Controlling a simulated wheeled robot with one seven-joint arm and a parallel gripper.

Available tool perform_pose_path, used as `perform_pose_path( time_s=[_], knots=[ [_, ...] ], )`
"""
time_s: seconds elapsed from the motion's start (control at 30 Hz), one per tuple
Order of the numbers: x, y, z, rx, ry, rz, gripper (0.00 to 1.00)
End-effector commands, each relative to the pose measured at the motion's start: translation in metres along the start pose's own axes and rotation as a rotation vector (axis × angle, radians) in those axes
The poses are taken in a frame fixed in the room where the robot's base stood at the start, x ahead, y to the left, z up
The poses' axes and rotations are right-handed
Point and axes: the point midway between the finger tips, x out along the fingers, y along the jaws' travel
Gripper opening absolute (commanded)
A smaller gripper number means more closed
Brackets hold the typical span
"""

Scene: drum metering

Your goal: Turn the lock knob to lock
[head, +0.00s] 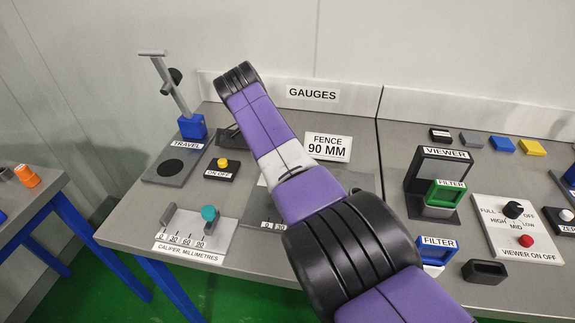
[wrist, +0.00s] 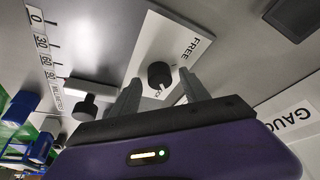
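The lock knob (wrist: 160,74) is a small black round knob on a white plate (wrist: 178,42) in the wrist view. The plate reads FREE at one end; the lettering by the knob is partly covered. My gripper (wrist: 160,82) is open, with one finger on each side of the knob. Gaps show between the knob and both fingers, and I cannot tell whether either finger touches it. In the head view my purple arm hides the knob and gripper.
A second dark knob (wrist: 86,107) stands near the millimetre scale (wrist: 48,58) in the wrist view. In the head view, the FENCE 90 MM sign (head: 327,147), caliper (head: 195,234), travel gauge (head: 174,163) and viewer (head: 440,175) stand around my arm.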

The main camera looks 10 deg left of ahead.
Motion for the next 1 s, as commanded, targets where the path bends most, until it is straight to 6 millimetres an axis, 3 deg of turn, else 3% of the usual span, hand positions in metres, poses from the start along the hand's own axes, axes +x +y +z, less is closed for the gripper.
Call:
perform_pose_path(
  time_s=[0.23,0.7,1.0],
  knots=[
    [-0.008,-0.001,0.001,-0.001,0.0,-0.003,0.54],
    [-0.073,0.0,0.0,0.0,0.0,-0.001,0.54],
    [-0.078,0.0,0.0,0.0,0.0,0.0,0.54]
  ],
)
